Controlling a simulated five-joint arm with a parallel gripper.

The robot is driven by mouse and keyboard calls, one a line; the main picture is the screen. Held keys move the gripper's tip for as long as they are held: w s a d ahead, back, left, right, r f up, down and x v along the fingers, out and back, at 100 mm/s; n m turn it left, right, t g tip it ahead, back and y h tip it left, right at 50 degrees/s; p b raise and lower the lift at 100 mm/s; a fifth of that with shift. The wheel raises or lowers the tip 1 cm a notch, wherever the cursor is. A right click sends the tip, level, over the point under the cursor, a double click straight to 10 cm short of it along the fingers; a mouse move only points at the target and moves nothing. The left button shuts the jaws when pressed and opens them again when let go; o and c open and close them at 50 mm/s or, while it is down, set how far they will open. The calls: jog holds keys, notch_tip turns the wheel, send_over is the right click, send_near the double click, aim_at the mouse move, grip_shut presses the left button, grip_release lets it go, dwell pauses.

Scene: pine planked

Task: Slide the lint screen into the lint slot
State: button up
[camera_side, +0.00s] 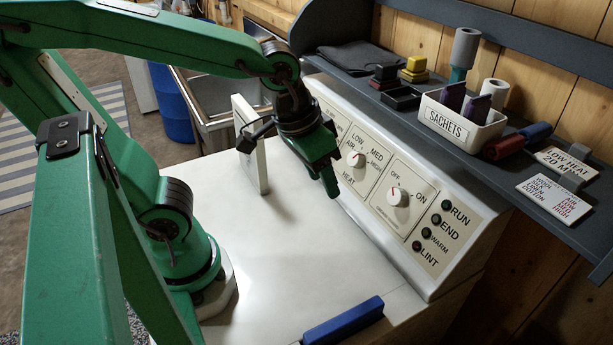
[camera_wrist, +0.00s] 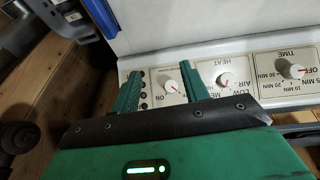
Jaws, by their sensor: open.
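A blue bar (camera_side: 343,322), which looks like the handle of the lint screen, lies at the front edge of the white machine top in the side view. It is partly cut off by the frame, and it also shows in the wrist view (camera_wrist: 103,16) at upper left. I cannot make out its mesh. A thin white panel (camera_side: 252,150) stands upright on the machine top, left of my gripper; no slot opening is visible. My gripper (camera_side: 328,172) points down near the control panel, well apart from the blue bar. Its fingers (camera_wrist: 161,82) are open and empty in the wrist view.
The sloped control panel (camera_side: 422,238) with knobs borders the machine top (camera_side: 290,275). A dark shelf (camera_side: 530,207) above it holds a sachet box (camera_side: 459,128), rolls, blocks and cards. The machine top's middle is clear.

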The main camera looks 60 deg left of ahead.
jog(key=s+a+r+t+y, duration=0.1)
jog(key=s+a+r+t, duration=0.1)
jog(key=a, duration=0.5)
jog(key=shift+s+r, duration=0.25)
jog(key=shift+r, duration=0.25)
